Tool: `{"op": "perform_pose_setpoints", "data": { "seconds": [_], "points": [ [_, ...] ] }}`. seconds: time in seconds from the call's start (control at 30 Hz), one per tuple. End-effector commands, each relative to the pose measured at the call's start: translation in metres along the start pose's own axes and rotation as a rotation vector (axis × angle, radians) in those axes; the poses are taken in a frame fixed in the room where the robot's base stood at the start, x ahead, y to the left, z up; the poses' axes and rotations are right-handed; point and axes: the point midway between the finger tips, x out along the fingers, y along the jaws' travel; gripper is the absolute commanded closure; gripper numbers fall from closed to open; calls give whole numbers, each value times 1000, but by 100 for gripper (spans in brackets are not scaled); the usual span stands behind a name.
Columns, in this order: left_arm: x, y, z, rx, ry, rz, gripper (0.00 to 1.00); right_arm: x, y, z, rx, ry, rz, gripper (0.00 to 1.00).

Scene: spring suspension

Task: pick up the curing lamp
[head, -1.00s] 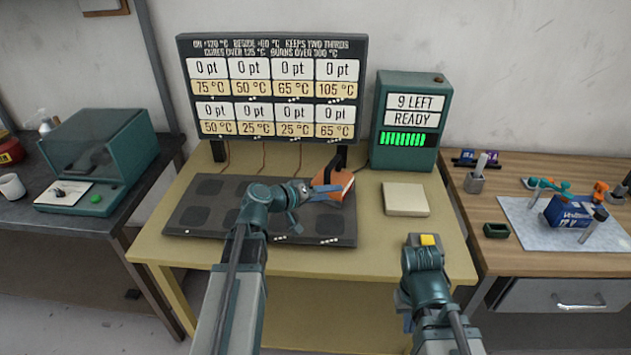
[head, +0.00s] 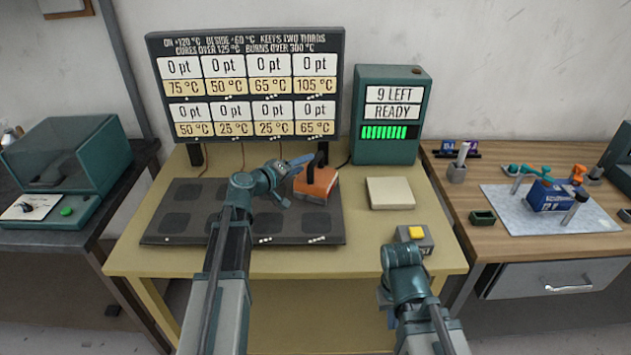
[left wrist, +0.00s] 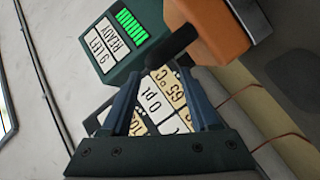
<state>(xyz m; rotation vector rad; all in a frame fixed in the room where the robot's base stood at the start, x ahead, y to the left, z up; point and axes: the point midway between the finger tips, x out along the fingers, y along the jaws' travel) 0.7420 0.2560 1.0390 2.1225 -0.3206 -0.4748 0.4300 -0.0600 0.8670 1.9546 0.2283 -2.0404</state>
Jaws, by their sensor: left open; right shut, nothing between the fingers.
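The curing lamp looks to be the orange block with a black handle (head: 316,183), standing at the right back of the dark plate. It also shows at the top of the left wrist view (left wrist: 218,30). My left gripper (head: 297,163) is open, just left of the black handle. In the left wrist view the handle's end lies by the fingertips (left wrist: 162,72); I cannot tell whether they touch. My right gripper (head: 386,298) is low at the table's front edge, shut and empty, away from the lamp, its fingers mostly hidden.
The dark plate (head: 180,238) has several square pads. A display board (head: 245,90) and a green charger-like box (head: 392,115) stand behind. A pale slab (head: 390,193) and a yellow-buttoned box (head: 413,235) lie to the right. Side benches hold other items.

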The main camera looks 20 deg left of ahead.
Motion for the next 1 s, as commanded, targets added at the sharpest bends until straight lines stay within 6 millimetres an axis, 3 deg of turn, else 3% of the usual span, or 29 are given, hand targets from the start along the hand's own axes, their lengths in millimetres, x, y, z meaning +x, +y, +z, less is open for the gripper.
{"op": "perform_pose_setpoints", "data": {
  "seconds": [0.33, 0.67, 0.9, 1.0],
  "points": [
    [10, 1, 1, 1, 0, 0, 38, 2, 0, 0, 0, 0, 0, 100],
    [54, 4, 4, 0, -1, 1, 38, 10, -1, -1, 0, 0, 0, 100],
    [55, 6, 5, 0, 1, 0, 38, 10, -1, -1, 0, 0, 0, 100],
    [55, 6, 5, 0, 1, 0, 54, 10, -1, -1, 0, 0, 0, 100]
  ]
}}
